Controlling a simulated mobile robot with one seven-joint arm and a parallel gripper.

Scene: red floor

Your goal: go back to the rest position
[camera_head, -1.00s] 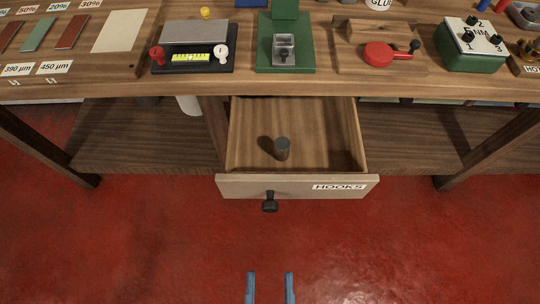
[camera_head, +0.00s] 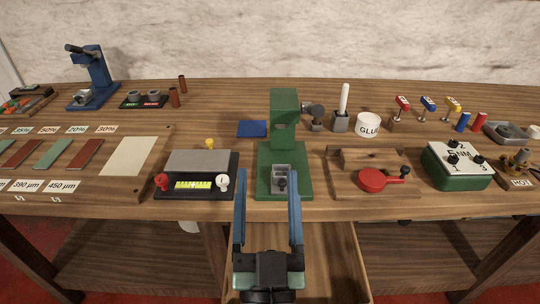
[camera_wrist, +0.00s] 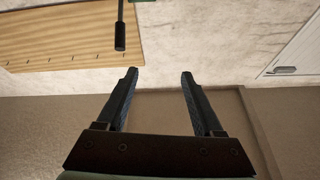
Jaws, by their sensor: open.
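My gripper (camera_head: 268,200) is open, with its two blue fingers apart and nothing between them. In the head view it is in front of the green press (camera_head: 284,150), above the open drawer (camera_head: 325,262). It also shows in the wrist view (camera_wrist: 160,75), with only wall and background between the fingertips. The drawer stands pulled out below the bench; its front and much of its inside are hidden by my gripper or out of the picture.
The wooden bench (camera_head: 225,208) carries a level block (camera_head: 197,161), a red round-ended tool (camera_head: 372,180), a green box with black knobs (camera_head: 456,165), a glue pot (camera_head: 368,125) and a blue press (camera_head: 92,78). The pulled-out drawer juts from the bench front.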

